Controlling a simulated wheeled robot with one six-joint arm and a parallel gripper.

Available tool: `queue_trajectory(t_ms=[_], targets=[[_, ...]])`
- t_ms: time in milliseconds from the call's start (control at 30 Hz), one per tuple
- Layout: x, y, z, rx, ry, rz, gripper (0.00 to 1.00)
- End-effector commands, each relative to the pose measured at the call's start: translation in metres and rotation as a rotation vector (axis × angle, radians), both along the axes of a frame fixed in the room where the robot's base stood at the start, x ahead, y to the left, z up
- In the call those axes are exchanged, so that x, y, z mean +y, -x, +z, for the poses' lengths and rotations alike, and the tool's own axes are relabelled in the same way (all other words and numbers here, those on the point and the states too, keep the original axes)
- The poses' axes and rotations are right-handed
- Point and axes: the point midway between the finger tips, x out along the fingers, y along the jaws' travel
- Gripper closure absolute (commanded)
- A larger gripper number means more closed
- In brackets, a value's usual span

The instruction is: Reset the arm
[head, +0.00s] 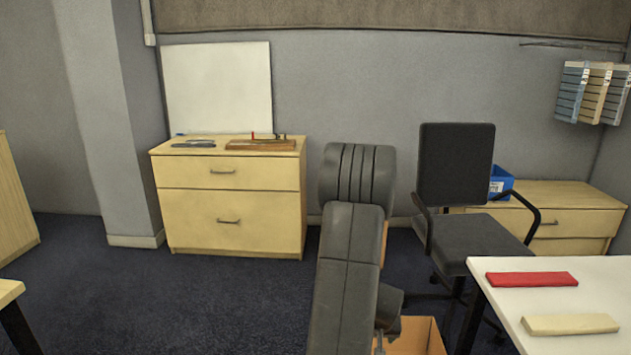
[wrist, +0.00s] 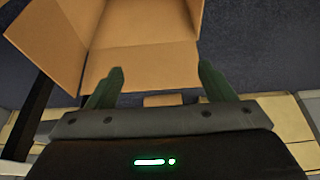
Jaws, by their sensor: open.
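My arm rises through the middle of the head view and bends down toward the floor area beside the white table. My gripper (wrist: 161,82) shows in the wrist view with its two dark green fingers spread wide apart. I see nothing between the fingers. An open cardboard box (wrist: 145,25) lies beyond the fingertips in the wrist view. The same box shows partly in the head view (head: 426,336), low and behind my arm. My fingers cannot be made out clearly in the head view.
A white table (head: 600,290) at the right holds a red folded strip (head: 530,279) and a cream strip (head: 570,324). A black office chair (head: 455,165) stands behind it. A wooden drawer cabinet (head: 230,205) stands at the wall. Dark carpet (head: 170,300) is clear at the left.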

Motion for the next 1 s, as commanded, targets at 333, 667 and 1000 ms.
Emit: queue_trajectory(t_ms=[333, 667, 1000], targets=[[0.033, -0.005, 0.004, 0.004, 0.002, 0.009, 0.24], [0.063, -0.005, 0.005, 0.002, 0.004, 0.017, 0.24], [0.094, 0.0, 0.007, 0.0, 0.004, 0.027, 0.24]])
